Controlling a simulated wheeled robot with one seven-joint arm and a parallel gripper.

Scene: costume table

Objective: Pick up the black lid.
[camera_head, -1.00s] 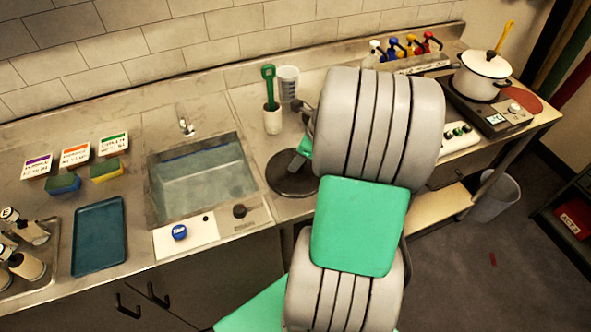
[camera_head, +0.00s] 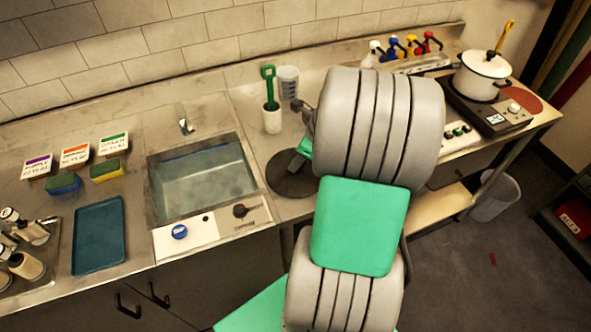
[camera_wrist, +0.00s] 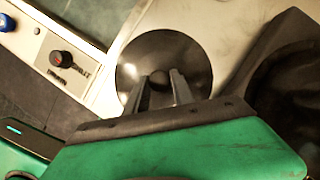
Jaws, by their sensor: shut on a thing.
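The black lid (camera_head: 283,184) is a dark round disc right of the sink, on or just above the steel counter; I cannot tell which. In the wrist view the lid (camera_wrist: 190,58) looks glossy, with a dark knob at its middle. My gripper (camera_wrist: 161,84) has its two grey fingers on either side of that knob, shut on it. In the head view my gripper (camera_head: 296,166) is over the lid, and my arm hides the lid's right part.
The sink (camera_head: 203,180) is left of the lid. A white cup (camera_head: 272,122) with a green-handled tool and a clear measuring beaker (camera_head: 288,82) stand behind it. A white pot (camera_head: 482,80) sits on a hotplate at the far right. A blue tray (camera_head: 98,238) lies at the left.

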